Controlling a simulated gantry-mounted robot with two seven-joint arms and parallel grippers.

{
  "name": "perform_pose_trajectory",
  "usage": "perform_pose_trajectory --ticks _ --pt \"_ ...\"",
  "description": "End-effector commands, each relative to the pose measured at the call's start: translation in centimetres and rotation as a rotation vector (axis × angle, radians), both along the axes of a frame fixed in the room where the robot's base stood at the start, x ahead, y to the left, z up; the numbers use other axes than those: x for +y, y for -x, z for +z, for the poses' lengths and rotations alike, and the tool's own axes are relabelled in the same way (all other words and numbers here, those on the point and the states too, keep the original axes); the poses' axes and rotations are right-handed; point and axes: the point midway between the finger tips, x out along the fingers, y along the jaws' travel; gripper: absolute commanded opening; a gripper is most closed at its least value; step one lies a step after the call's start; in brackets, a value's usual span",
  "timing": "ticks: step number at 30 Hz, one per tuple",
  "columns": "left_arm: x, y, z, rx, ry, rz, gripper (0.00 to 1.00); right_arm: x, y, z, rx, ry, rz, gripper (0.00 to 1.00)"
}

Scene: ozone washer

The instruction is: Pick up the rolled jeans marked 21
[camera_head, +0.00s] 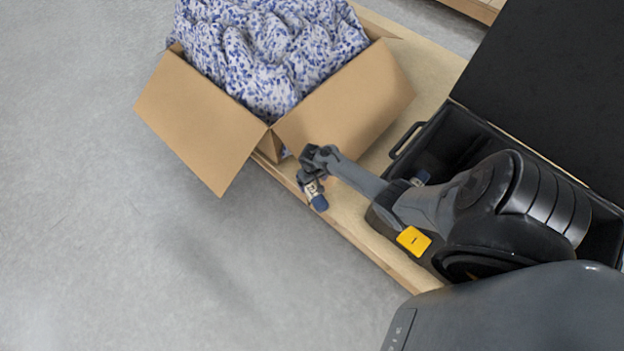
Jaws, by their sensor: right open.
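I cannot make out the rolled jeans marked 21 in the head view, and no number 21 is readable. My right gripper (313,182) is at the end of the grey arm that comes in from the right. It is open, over the front edge of the table just below the cardboard box, with a small blue-and-white piece at its lower end; I cannot tell whether that piece is part of the gripper. My left gripper is not in view.
An open cardboard box (347,107) filled with blue-and-white patterned cloth (275,45) stands on a wooden table (436,68). Its front flaps spread outward. An open black case (455,135) with a raised lid (560,75) lies to the right, partly behind my arm. Grey floor (90,230) is clear at left.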

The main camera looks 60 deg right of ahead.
Motion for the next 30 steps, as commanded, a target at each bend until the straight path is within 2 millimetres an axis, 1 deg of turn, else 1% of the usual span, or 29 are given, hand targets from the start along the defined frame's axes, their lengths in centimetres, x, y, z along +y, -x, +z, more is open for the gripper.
perform_pose_trajectory --ticks 1,5,8,15,18,24,26,30 --pt "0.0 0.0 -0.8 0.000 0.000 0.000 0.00 -0.2 -0.5 -0.6 -0.005 -0.003 -0.007 0.94" --pt "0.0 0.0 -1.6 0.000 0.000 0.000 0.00 -0.4 -0.9 -1.3 -0.009 -0.008 -0.014 0.94" --pt "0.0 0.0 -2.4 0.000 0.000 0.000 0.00 -0.4 -0.9 -2.3 -0.009 -0.008 -0.014 0.94" --pt "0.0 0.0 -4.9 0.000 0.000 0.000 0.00 -0.5 -0.8 -5.4 -0.007 -0.007 -0.013 0.94" --pt "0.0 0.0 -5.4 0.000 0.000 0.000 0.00 -0.5 -0.9 -6.0 -0.010 -0.007 -0.013 0.94" --pt "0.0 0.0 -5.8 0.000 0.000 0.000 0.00 -0.5 -0.9 -6.5 -0.010 -0.007 -0.013 0.94" --pt "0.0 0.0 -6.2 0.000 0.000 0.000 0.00 -0.6 -0.9 -6.8 -0.009 -0.008 -0.013 0.94" --pt "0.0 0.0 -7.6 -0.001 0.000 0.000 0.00 -0.7 -0.9 -8.2 -0.009 -0.008 -0.013 0.94"
